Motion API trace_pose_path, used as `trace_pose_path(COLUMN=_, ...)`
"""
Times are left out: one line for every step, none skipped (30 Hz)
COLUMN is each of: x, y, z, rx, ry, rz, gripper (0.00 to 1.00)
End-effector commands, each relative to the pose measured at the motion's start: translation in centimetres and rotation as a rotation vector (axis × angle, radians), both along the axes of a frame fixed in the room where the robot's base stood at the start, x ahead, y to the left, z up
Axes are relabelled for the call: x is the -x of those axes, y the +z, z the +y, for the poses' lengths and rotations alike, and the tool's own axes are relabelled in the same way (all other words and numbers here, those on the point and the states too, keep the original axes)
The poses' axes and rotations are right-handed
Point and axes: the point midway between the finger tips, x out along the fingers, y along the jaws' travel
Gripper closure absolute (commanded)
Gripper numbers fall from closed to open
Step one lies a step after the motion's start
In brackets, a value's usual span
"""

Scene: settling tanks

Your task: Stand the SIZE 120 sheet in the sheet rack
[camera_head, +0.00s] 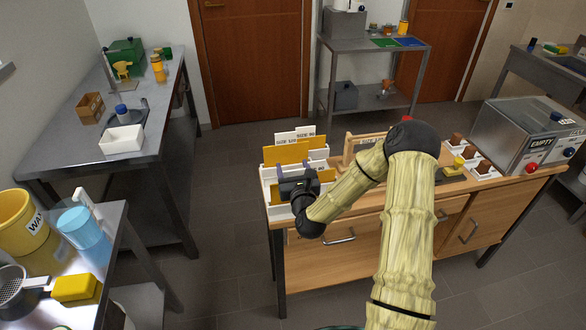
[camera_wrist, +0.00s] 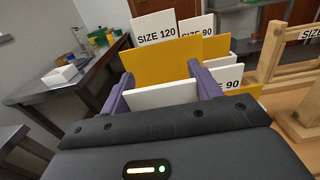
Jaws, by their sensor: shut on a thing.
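The sheet rack (camera_head: 267,188) stands at the left end of the wooden cabinet, with white plates and yellow sheets in it. A back plate marked SIZE 120 (camera_wrist: 153,28) stands beside one marked SIZE 90 (camera_wrist: 197,25). A plain yellow sheet (camera_wrist: 160,62) stands upright in front of the SIZE 120 plate; it also shows in the head view (camera_head: 283,153). My gripper (camera_wrist: 163,84) has a purple finger at each side of this sheet and is shut on it; in the head view my gripper (camera_head: 297,178) is at the rack. A white plate partly hides the sheet's lower edge.
Another yellow sheet (camera_wrist: 246,91) stands to the right, by a nearer SIZE 90 plate (camera_wrist: 226,78). A wooden frame (camera_wrist: 270,55) is close on the right. Farther right are brown-topped items (camera_head: 473,150) and a grey machine (camera_head: 515,130).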

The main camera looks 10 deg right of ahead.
Motion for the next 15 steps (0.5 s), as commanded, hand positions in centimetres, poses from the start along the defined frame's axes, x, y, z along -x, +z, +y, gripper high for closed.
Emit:
trace_pose_path(x=0.0, y=0.02, z=0.03, rx=0.0, ry=0.001, rz=0.0, gripper=0.71)
trace_pose_path(x=0.0, y=0.02, z=0.03, rx=0.0, ry=0.001, rz=0.0, gripper=0.71)
trace_pose_path(x=0.0, y=-0.04, z=0.03, rx=0.0, ry=0.001, rz=0.0, gripper=0.71)
trace_pose_path(x=0.01, y=-0.15, z=0.03, rx=0.0, ry=0.001, rz=0.0, gripper=0.71)
trace_pose_path(x=0.01, y=-0.28, z=0.03, rx=-0.001, ry=0.001, rz=0.0, gripper=0.71)
trace_pose_path(x=0.01, y=-0.4, z=0.04, rx=-0.001, ry=0.001, rz=0.0, gripper=0.71)
trace_pose_path(x=0.01, y=-0.3, z=0.05, rx=-0.001, ry=0.001, rz=0.0, gripper=0.33)
trace_pose_path(x=0.01, y=-0.25, z=0.05, rx=0.0, ry=0.001, rz=0.0, gripper=0.28)
trace_pose_path(x=0.01, y=-0.24, z=0.05, rx=0.0, ry=0.001, rz=0.001, gripper=0.2)
trace_pose_path(x=0.01, y=-0.24, z=0.05, rx=0.0, ry=0.001, rz=0.001, gripper=0.15)
trace_pose_path(x=0.01, y=-0.24, z=0.05, rx=0.0, ry=0.001, rz=0.001, gripper=0.15)
trace_pose_path(x=0.01, y=-0.24, z=0.04, rx=0.0, ry=0.001, rz=0.001, gripper=0.15)
trace_pose_path(x=0.01, y=-0.24, z=0.04, rx=0.0, ry=0.001, rz=0.001, gripper=0.15)
trace_pose_path(x=0.01, y=-0.24, z=0.04, rx=0.0, ry=0.001, rz=0.001, gripper=0.15)
trace_pose_path(x=0.01, y=-0.23, z=0.04, rx=0.0, ry=0.001, rz=0.001, gripper=0.15)
